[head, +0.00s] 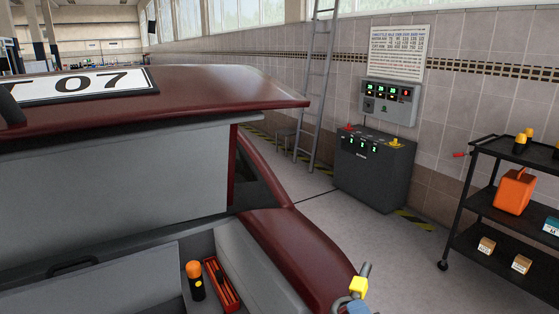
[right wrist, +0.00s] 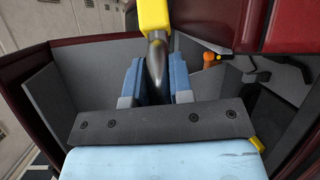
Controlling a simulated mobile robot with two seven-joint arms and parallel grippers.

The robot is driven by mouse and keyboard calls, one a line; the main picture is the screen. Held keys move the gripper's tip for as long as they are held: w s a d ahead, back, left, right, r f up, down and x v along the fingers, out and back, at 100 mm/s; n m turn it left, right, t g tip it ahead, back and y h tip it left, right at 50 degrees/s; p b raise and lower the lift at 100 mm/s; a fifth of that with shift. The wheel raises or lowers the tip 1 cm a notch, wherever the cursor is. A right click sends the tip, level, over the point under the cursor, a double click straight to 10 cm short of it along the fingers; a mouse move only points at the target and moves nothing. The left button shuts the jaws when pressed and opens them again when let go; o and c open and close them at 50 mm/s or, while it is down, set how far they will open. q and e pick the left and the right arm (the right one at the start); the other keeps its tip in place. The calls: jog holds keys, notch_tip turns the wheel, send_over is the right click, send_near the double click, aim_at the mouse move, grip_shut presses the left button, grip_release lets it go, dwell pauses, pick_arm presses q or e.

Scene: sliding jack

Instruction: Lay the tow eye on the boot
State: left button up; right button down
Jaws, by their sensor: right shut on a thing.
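The tow eye is a dark metal shaft with a yellow part; in the head view the yellow part (head: 358,286) shows at the bottom right, beside the car's red rear wing. My right gripper (head: 354,304) is shut on it, partly cut off by the frame edge. In the right wrist view the blue fingers (right wrist: 153,85) grip the dark shaft, and the tow eye's yellow end (right wrist: 155,15) points up. The open boot (head: 232,252) of the red car has grey lining; in the right wrist view its lining (right wrist: 80,75) lies beyond the fingers. My left gripper is not in view.
An orange-capped black cylinder (head: 195,280) and a red tray (head: 221,286) of tools stand in the boot. The raised lid (head: 200,92) hangs above. A dark cabinet (head: 374,170) and a black trolley (head: 480,205) stand at the right, with clear floor between.

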jog(key=s+d+f+m+h, duration=0.1)
jog(key=s+d+f+h, duration=0.1)
jog(key=d, duration=0.6)
jog(key=shift+s+d+f+m, duration=0.4)
jog(key=shift+s+f, duration=0.1)
jog(key=shift+s, duration=0.15)
jog(key=shift+a+r, duration=0.1)
jog(key=shift+a, duration=0.05)
dwell(0.4)
dwell(0.5)
